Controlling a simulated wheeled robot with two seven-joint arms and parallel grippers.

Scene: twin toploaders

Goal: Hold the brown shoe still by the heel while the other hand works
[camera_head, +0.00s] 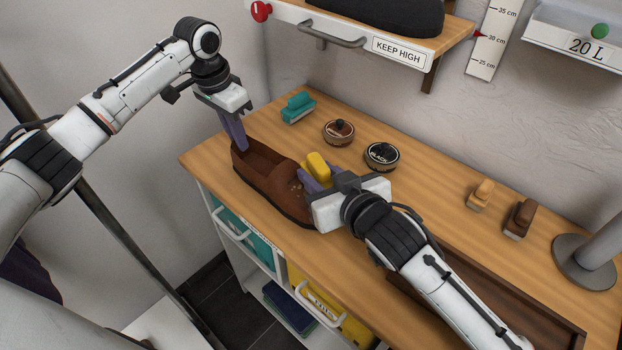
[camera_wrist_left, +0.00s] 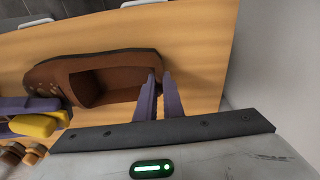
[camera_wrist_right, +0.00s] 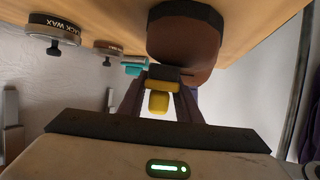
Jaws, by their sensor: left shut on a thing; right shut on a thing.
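The brown shoe (camera_head: 272,177) stands upright on the wooden table, its heel to the left and its toe to the lower right; it also shows in the left wrist view (camera_wrist_left: 105,80) and the right wrist view (camera_wrist_right: 186,45). My left gripper (camera_head: 240,143) is shut on the shoe's heel, its purple fingers (camera_wrist_left: 158,98) at the rim of the heel wall. My right gripper (camera_head: 313,178) is shut on a yellow-backed brush (camera_head: 318,165) at the toe end. The brush's dark side (camera_wrist_right: 160,78) faces the shoe's toe; I cannot tell whether it touches.
Behind the shoe are a teal brush (camera_head: 298,107), a brown-labelled tin (camera_head: 339,132) and a black wax tin (camera_head: 382,156). Tan (camera_head: 480,194) and dark brown (camera_head: 519,218) brushes stand right, near a grey post (camera_head: 590,258). A brown tray (camera_head: 470,290) lies in front. A shelf (camera_head: 385,45) overhangs the back.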

